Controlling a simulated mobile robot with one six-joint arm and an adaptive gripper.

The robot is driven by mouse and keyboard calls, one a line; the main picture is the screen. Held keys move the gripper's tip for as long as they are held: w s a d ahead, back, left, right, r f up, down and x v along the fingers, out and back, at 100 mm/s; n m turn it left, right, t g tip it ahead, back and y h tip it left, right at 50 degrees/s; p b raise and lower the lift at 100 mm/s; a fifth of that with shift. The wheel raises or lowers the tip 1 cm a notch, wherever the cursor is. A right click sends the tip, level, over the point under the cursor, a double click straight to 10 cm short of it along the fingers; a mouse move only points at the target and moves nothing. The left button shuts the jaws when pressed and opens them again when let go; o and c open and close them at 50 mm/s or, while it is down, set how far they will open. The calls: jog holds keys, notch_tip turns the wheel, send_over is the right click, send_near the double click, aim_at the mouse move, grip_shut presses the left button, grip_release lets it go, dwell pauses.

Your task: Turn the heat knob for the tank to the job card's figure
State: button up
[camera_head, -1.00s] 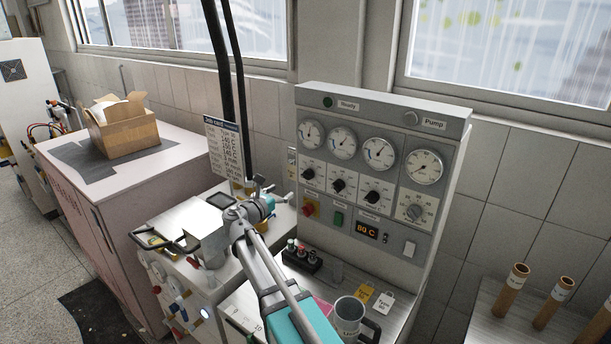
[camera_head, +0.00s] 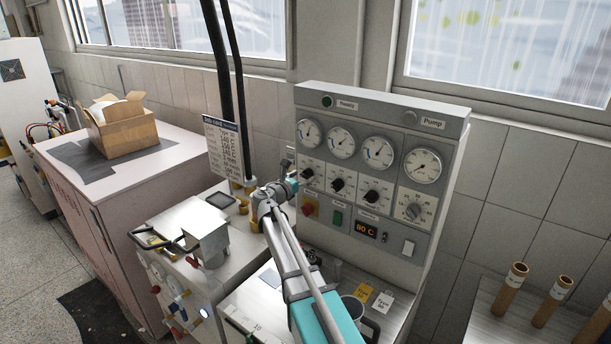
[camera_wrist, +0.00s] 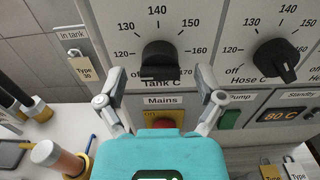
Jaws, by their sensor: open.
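The tank heat knob (camera_wrist: 160,57) is black and sits above the "Tank C" label in the wrist view. My gripper (camera_wrist: 160,73) is open, one finger on each side of the knob; contact is not clear. In the head view my gripper (camera_head: 290,184) is close to the panel's left side. The job card (camera_head: 223,150) hangs left of the panel; its rows include C figures, small and hard to read.
The Hose C knob (camera_wrist: 277,60) is right of the tank knob. A display (camera_head: 366,229) reads 80 C. A metal tank (camera_head: 200,225) with handles stands left of my arm.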

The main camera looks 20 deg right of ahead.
jog(key=shift+x, duration=1.05)
jog(key=shift+a, duration=0.1)
jog(key=c, duration=1.1)
jog(key=shift+c, duration=0.2)
